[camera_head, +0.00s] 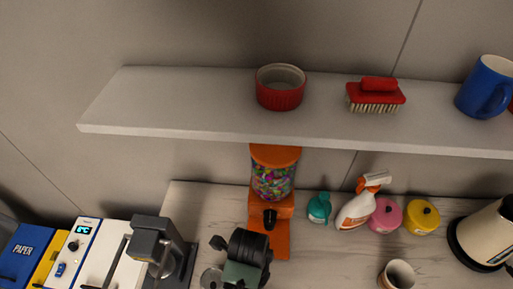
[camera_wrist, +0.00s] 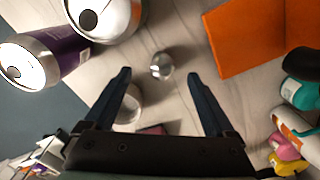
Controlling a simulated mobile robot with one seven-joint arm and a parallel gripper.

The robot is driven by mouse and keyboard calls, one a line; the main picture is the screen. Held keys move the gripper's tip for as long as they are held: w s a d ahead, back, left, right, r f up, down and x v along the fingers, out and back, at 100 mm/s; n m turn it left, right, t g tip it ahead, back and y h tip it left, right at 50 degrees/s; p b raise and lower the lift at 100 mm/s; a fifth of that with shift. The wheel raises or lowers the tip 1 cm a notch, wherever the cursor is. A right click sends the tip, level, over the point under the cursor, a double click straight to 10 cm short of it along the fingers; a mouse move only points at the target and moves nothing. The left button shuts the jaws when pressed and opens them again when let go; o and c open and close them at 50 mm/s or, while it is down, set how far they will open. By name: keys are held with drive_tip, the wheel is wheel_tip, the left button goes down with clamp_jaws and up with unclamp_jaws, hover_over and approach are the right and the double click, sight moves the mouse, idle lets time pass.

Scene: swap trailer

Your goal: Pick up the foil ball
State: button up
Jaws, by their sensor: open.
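The foil ball (camera_wrist: 161,66) is a small, shiny silver lump on the pale, veined counter in the wrist view. My gripper (camera_wrist: 158,73) is open, its two dark fingers pointing toward the ball. In the picture the ball lies between the fingertips, with a gap on each side. Nothing is held. I cannot tell how far above the counter the fingertips are. I cannot make out the ball in the head view.
Two cans, one purple (camera_wrist: 42,62) and one pale, stand left of the ball. A cup (camera_wrist: 129,106) is partly behind the left finger. The orange dispenser (camera_head: 272,180) is to the right in the wrist view. A shelf (camera_head: 200,118) overhangs the counter.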

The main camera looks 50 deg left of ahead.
drive_tip(key=shift+w+f, duration=0.15)
drive_tip(key=shift+f, duration=0.65)
drive_tip(key=shift+f+p, duration=0.35)
drive_tip(key=shift+f, duration=0.15)
drive_tip(key=shift+d+f+p, duration=0.1)
drive_tip(key=shift+f+p, duration=0.2)
drive_tip(key=shift+f, duration=1.75)
drive_tip(key=c, duration=1.4)
drive_tip(key=shift+r, duration=0.1)
